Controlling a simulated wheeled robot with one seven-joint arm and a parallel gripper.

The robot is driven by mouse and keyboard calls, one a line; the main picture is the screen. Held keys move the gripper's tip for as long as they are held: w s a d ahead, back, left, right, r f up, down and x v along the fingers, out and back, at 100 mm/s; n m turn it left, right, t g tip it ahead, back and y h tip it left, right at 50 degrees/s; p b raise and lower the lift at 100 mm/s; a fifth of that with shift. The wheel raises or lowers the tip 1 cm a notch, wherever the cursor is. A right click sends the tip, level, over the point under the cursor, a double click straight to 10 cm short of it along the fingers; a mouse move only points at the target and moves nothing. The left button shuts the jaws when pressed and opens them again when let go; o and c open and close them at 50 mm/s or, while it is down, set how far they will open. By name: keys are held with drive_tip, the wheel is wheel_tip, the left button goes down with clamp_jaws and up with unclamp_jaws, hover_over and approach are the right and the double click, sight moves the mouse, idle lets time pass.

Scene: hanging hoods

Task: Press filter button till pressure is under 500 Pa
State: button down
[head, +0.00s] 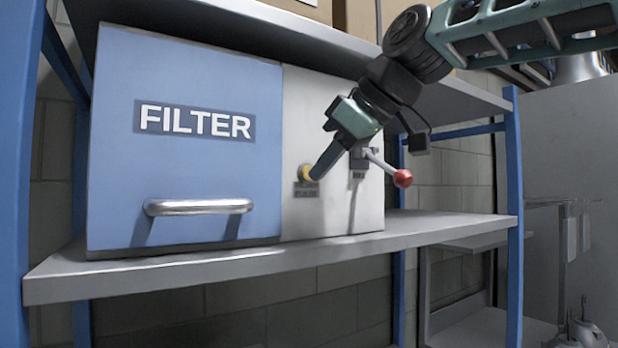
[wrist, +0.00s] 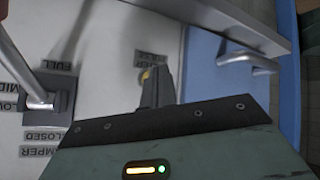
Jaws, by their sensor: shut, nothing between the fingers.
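The yellow round button (head: 304,172) sits on the pale right-hand panel of the filter unit, above a small dark label. My gripper (head: 316,175) is shut and empty, its fingertips at the button's right edge and partly covering it. In the wrist view the button (wrist: 147,76) shows as a small yellow patch beside the closed fingertips (wrist: 161,70). I cannot tell whether the fingertips touch it or whether it is pushed in. No pressure reading is visible in either view.
A blue filter door (head: 205,180) with a metal handle (head: 198,206) is left of the button. A red-knobbed lever (head: 402,178) sticks out just right of my gripper; its mount (wrist: 52,100) has damper labels around it. Shelves lie above and below (head: 270,262).

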drive_tip(key=shift+s, duration=0.1)
drive_tip(key=shift+s+d+b, duration=0.65)
drive_tip(key=shift+s+d, duration=0.05)
drive_tip(key=shift+s, duration=0.3)
drive_tip(key=shift+s+d+b, duration=0.65)
drive_tip(key=shift+s+d, duration=0.05)
drive_tip(key=shift+s, duration=0.3)
drive_tip(key=s+f+m+g+h+b, duration=0.2)
drive_tip(key=s+f, duration=0.2)
drive_tip(key=f, duration=0.9)
drive_tip(key=s+f+m+g+h+b, duration=0.1)
drive_tip(key=s+f+m, duration=0.15)
drive_tip(key=f, duration=1.05)
drive_tip(key=s+d+f+g+h+b, duration=0.1)
drive_tip(key=s+d+f, duration=0.2)
drive_tip(key=s+f, duration=0.2)
drive_tip(key=s+d+f+m+g+h+b, duration=0.1)
drive_tip(key=s+d+f, duration=0.3)
drive_tip(key=f, duration=0.6)
drive_tip(key=s+d+f+m+h+b, duration=0.1)
drive_tip(key=s+d+f, duration=0.2)
drive_tip(key=s+f, duration=0.4)
drive_tip(key=shift+d+f+g+h, duration=0.15)
drive_tip(key=shift+d+g+h, duration=0.1)
drive_tip(key=shift+g+h, duration=0.15)
